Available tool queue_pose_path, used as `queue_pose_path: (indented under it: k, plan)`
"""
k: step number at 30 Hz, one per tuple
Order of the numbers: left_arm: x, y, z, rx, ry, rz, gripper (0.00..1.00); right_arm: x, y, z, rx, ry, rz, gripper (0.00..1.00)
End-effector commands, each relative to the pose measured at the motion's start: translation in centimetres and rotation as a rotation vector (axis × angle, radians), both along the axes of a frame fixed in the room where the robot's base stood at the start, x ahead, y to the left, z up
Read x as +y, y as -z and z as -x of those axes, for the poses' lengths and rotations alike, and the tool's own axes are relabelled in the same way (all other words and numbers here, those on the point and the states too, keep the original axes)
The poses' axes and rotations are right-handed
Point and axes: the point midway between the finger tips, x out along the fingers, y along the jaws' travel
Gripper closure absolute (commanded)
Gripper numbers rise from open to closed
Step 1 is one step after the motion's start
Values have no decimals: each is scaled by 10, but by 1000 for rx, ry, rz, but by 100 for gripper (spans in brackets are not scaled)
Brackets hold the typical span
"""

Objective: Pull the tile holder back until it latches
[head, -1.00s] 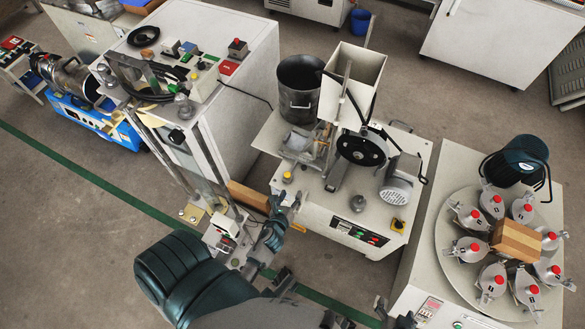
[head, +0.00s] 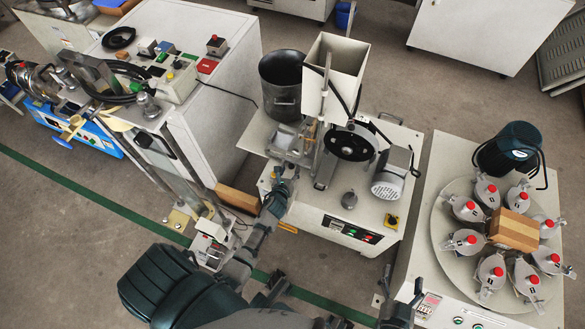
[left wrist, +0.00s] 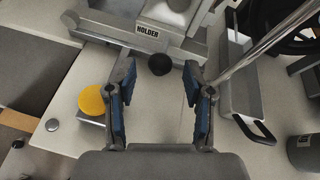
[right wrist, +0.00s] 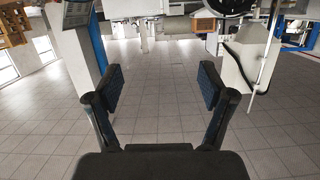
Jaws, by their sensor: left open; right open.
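The tile holder (left wrist: 147,32) is a grey metal block labelled HOLDER at the top of the left wrist view. A round black knob (left wrist: 160,64) sticks out just below the label. My left gripper (left wrist: 159,82) is open, with its two fingers on either side of the knob and a little short of it; I see no contact. In the head view, my left gripper (head: 283,184) is at the front left of the white machine, before the grey holder assembly (head: 296,147). My right gripper (head: 402,286) is open and empty, low at the right; the right wrist view shows only floor between its fingers (right wrist: 160,88).
A slanted metal rod (left wrist: 262,40) and a grey bracket (left wrist: 240,90) are close on the right. A hopper (head: 336,80), black wheel (head: 350,142) and motor (head: 392,180) stand on the machine. A turntable (head: 452,235) is at right.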

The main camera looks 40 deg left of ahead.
Motion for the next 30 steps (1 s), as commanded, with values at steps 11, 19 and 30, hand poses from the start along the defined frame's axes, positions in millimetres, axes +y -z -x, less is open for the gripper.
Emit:
queue_pose_path:
  k: [11,19,30]
  plan:
    - [6,5,-13,-2,0,1,48,4,-16,-5,-100,-2,-28,19]
    - [5,5,-13,-2,0,2,88,4,-15,-6,-99,-2,-27,19]
    - [13,4,-12,-1,0,-2,100,4,-14,-6,-80,-1,-23,19]
